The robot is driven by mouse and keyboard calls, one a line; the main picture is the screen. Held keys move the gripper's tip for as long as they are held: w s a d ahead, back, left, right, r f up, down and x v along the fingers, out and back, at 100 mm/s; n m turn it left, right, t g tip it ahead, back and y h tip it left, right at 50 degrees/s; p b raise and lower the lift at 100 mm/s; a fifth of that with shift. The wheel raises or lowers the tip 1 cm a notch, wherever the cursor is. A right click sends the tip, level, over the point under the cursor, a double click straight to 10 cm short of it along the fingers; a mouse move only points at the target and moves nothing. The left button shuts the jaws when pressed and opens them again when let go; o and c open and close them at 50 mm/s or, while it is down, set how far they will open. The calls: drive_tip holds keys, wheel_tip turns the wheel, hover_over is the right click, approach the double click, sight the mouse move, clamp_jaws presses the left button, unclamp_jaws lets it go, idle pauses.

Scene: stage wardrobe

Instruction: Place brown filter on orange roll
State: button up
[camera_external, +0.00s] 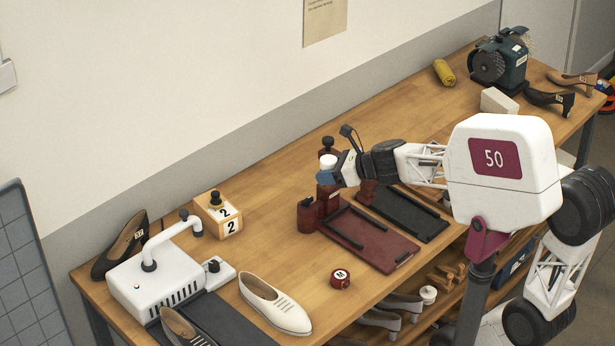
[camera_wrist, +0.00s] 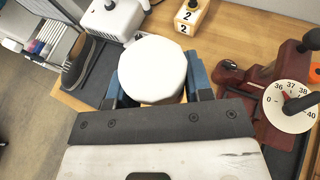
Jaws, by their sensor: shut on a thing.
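My gripper (camera_external: 325,178) has blue fingers and is shut on a white round thing (camera_external: 328,160), above the dark red device near the table's middle. In the wrist view the white thing (camera_wrist: 153,68) sits between the two fingers and shows a pale, many-sided top. Its lower part is hidden by the gripper. I see nothing that is clearly a brown filter.
A dark red device (camera_external: 368,238) with a dial (camera_wrist: 292,106) stands close to my gripper. A white machine (camera_external: 160,275), a wooden block marked 2 (camera_external: 217,215), shoes (camera_external: 275,305) and a small red round thing marked M (camera_external: 340,279) stand on the table (camera_external: 290,170). The back middle is clear.

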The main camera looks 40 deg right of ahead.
drive_tip(key=shift+w+d+r, duration=0.15)
drive_tip(key=shift+r, duration=0.4)
drive_tip(key=shift+w+d+r, duration=0.15)
drive_tip(key=shift+r, duration=0.4)
drive_tip(key=w+d, duration=0.5)
drive_tip(key=d, duration=0.6)
drive_tip(key=w+d+m+h, duration=0.1)
drive_tip(key=w+d, duration=0.4)
drive_tip(key=d, duration=0.5)
drive_tip(key=w+d, duration=0.5)
drive_tip(key=d, duration=0.6)
wheel_tip(320, 180, down, 26)
drive_tip(key=shift+t, duration=0.3)
drive_tip(key=shift+d+f, duration=0.1)
drive_tip(key=shift+d, duration=0.05)
drive_tip(key=w+d, duration=0.2)
drive_tip(key=w, duration=0.2)
drive_tip(key=w+d+f, duration=0.1)
drive_tip(key=w+d, duration=0.1)
drive_tip(key=w, duration=0.3)
drive_tip(key=w+d, duration=0.2)
drive_tip(key=w, duration=0.3)
drive_tip(key=shift+w+d+f, duration=0.2)
drive_tip(key=shift+d+f, duration=0.05)
drive_tip(key=shift+d, duration=0.05)
